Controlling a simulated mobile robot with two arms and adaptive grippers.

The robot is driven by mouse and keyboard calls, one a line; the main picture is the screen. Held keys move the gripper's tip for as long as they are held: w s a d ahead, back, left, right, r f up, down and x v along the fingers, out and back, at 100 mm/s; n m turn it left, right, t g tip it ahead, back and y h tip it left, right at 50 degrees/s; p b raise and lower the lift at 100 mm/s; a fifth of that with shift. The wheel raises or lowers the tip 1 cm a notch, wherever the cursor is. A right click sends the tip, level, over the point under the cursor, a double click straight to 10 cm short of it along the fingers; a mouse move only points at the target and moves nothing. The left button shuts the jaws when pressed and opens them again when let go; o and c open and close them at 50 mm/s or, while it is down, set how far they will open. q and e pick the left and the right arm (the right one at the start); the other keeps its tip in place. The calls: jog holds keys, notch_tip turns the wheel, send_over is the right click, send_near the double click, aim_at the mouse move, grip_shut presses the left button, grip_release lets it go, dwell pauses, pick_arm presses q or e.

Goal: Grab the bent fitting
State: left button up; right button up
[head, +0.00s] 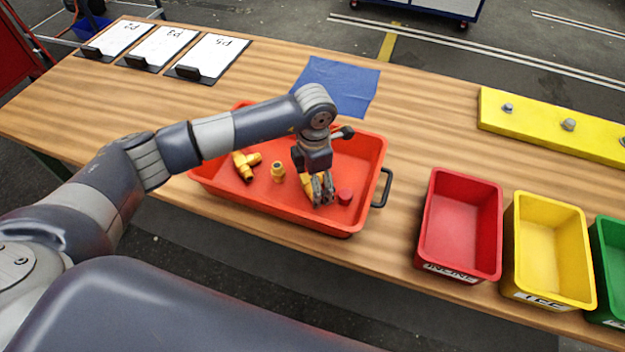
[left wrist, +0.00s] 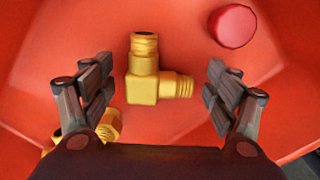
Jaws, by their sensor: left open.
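The bent fitting (left wrist: 146,82), a yellow elbow with dark-ended threaded arms, lies on the floor of the orange-red tray (head: 375,160). In the left wrist view it sits between the two open fingers of my left gripper (left wrist: 160,90), with gaps on both sides. In the head view my left gripper (head: 323,190) points down into the tray and mostly hides the bent fitting (head: 307,186). My right gripper is in neither view.
In the tray are a yellow tee fitting (head: 245,166), a short yellow fitting (head: 278,171) and a red round cap (head: 345,196). Red (head: 461,270), yellow (head: 548,294) and green (head: 606,312) bins stand to the right. A blue sheet (head: 345,88) lies behind the tray.

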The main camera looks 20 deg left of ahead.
pick_arm(q)
jog(key=c, duration=1.3)
jog(key=shift+o, duration=0.2)
jog(key=shift+r, duration=0.1)
